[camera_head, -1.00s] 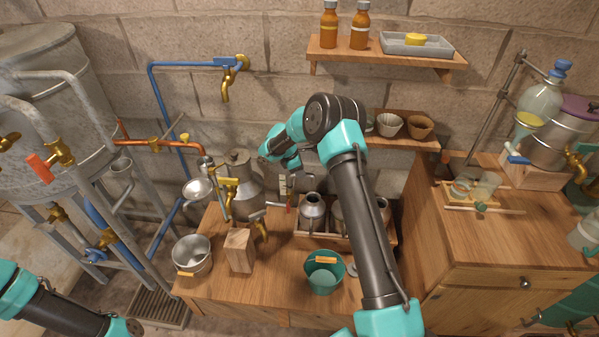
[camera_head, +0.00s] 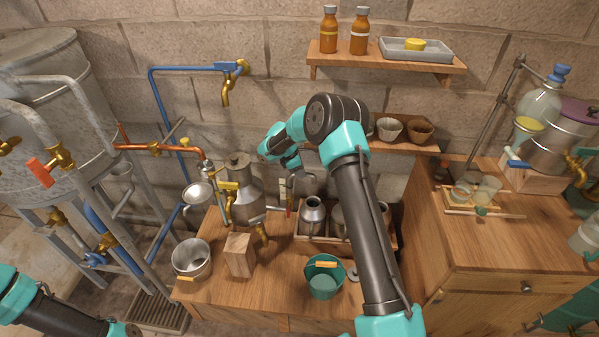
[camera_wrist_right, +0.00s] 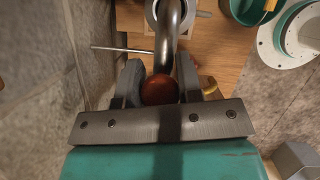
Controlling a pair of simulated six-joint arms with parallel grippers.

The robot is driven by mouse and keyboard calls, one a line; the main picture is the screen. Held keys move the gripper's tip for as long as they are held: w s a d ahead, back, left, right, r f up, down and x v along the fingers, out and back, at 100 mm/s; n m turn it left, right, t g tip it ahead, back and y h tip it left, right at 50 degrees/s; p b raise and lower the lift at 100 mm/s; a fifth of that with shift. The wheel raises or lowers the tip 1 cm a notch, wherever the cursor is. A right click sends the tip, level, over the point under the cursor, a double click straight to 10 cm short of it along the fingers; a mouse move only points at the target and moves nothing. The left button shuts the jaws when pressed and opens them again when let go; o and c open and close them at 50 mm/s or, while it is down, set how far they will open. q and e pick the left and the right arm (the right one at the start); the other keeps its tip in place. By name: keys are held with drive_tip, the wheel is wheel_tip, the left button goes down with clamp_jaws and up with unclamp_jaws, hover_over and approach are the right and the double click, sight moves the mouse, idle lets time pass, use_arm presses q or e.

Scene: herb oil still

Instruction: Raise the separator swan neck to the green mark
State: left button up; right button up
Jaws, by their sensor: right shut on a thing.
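My right gripper (camera_wrist_right: 158,85) is shut on a round red-brown knob (camera_wrist_right: 159,91), with one dark finger on each side of it in the right wrist view. The grey bent pipe of the swan neck (camera_wrist_right: 168,45) runs up from beside the knob in that view, towards a round metal rim. In the head view my right gripper (camera_head: 292,167) is beside the metal separator can (camera_head: 243,190), small and partly hidden by my own wrist. A narrow gauge strip (camera_head: 283,186) stands behind it; its green mark is too small to place exactly. My left gripper (camera_head: 125,330) is at the bottom edge, largely cut off.
Small metal cans (camera_head: 312,214) sit in a wooden crate right of the gripper. A stone wall is close behind.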

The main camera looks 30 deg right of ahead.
drive_tip(key=shift+r, duration=0.35)
drive_tip(key=o, duration=1.1)
